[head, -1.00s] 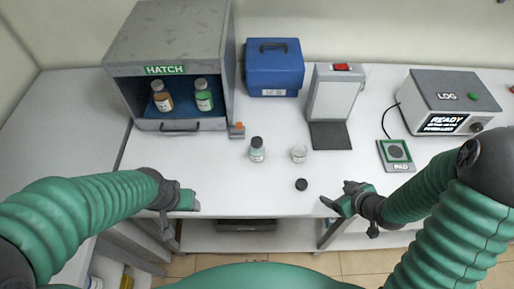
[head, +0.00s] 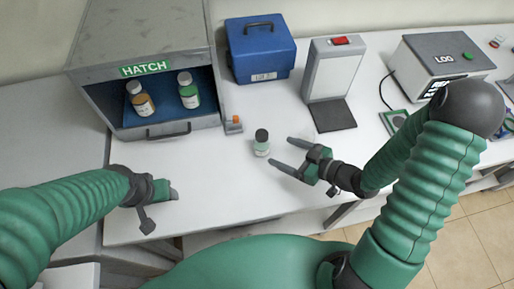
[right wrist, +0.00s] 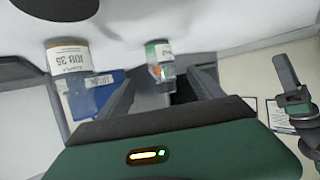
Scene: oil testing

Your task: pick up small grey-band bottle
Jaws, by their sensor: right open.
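A small bottle (head: 262,149) with a dark cap and pale label stands upright on the white table. Its band is too small to tell in colour. My right gripper (head: 283,153) is open and empty, its fingers pointing left with their tips close to the bottle's right side. In the right wrist view, a bottle with a white and green label (right wrist: 160,52) shows between the spread fingers; I cannot tell surely which bottle it is. My left gripper (head: 173,192) is over the table's front left edge; its jaws are unclear.
The hatch box (head: 145,48) holds an orange bottle (head: 141,101) and a green bottle (head: 189,92). Behind stand a blue case (head: 260,58) and a panel stand (head: 331,72). The LOG device (head: 440,62) is at right.

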